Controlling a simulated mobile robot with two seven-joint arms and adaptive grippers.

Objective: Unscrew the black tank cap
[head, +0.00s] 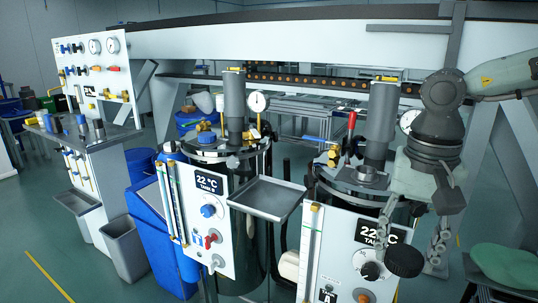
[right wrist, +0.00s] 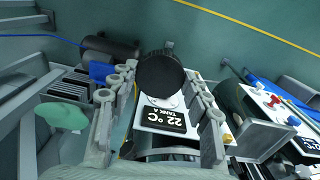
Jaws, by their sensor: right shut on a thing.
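The black cap (head: 404,262) is a dark round piece in front of the tank A panel, lower right in the head view. It also shows in the right wrist view (right wrist: 160,76) as a black disc between the fingertips. My right gripper (head: 411,250) points down and is shut on it. The cap is apart from the tank's top. Tank A's lid (head: 345,182) carries a metal ring-shaped neck (head: 368,173) with no cap on it. My left gripper is not in view.
Tank A's white panel (head: 335,250) is close behind the cap. A red-handled lever (head: 351,124) and a grey column (head: 381,115) rise from the lid. A grey tray (head: 268,197) juts out between the tanks. Tank B's panel (head: 205,220) stands to the left.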

